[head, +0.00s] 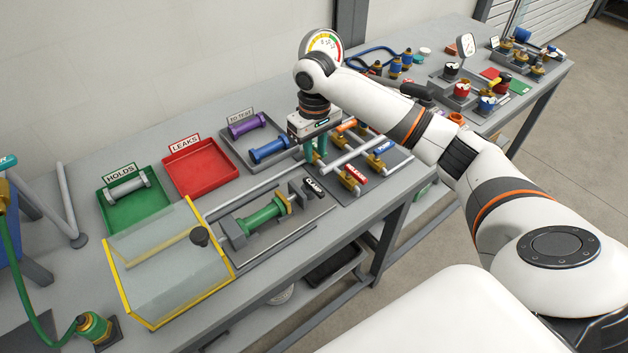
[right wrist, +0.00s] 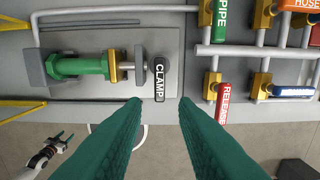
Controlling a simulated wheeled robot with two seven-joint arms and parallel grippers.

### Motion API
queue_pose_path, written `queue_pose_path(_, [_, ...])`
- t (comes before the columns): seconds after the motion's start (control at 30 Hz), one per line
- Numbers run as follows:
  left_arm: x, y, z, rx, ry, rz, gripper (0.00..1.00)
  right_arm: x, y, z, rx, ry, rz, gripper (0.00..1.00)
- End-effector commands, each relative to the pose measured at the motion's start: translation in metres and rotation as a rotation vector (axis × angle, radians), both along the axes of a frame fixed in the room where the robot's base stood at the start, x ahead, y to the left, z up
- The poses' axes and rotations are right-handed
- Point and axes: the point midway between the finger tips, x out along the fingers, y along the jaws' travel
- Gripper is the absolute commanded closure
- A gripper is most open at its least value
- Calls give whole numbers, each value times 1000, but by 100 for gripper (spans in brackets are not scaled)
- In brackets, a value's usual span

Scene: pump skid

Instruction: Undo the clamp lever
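The black clamp lever, labelled CLAMP (head: 314,187), sits at the right end of the test fixture on the bench. It also shows in the right wrist view (right wrist: 159,80), its labelled handle pointing down the picture. A green cylinder (head: 262,215) with a brass end lies in the fixture, to the left of the lever. My right gripper (right wrist: 160,104) is open and empty, its teal fingers apart; the lever shows in line with the gap, just beyond the fingertips. In the head view the right gripper (head: 316,150) hangs over the valve pipes. My left gripper (right wrist: 62,142) appears small and open at lower left.
Labelled valve levers, including the red RELEASE (head: 357,173), stand to the right of the clamp. A clear yellow-edged guard (head: 165,265) is to the left. Green HOLDS (head: 150,222) and red LEAKS (head: 203,178) trays and a grey TO TEST tray (head: 237,158) lie behind.

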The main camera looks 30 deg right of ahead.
Motion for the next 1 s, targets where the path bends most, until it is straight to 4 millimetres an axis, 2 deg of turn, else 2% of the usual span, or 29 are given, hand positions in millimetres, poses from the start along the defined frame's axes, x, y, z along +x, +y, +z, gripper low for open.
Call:
queue_pose_path(0.17, [0, 0, 4, 0, -1, 0, 46, -1, -1, -17, 1, 6, -3, 74])
queue_pose_path(0.6, [-1, 1, 16, 1, 1, 1, 46, -1, 0, -99, 0, 2, -2, 74])
queue_pose_path(0.8, [-2, 1, 18, 1, 2, 1, 46, 0, 0, -116, -1, 0, -1, 74])
queue_pose_path(1.0, [-2, 2, 17, 2, 3, 1, 46, 0, 0, -119, -1, -1, 0, 74])
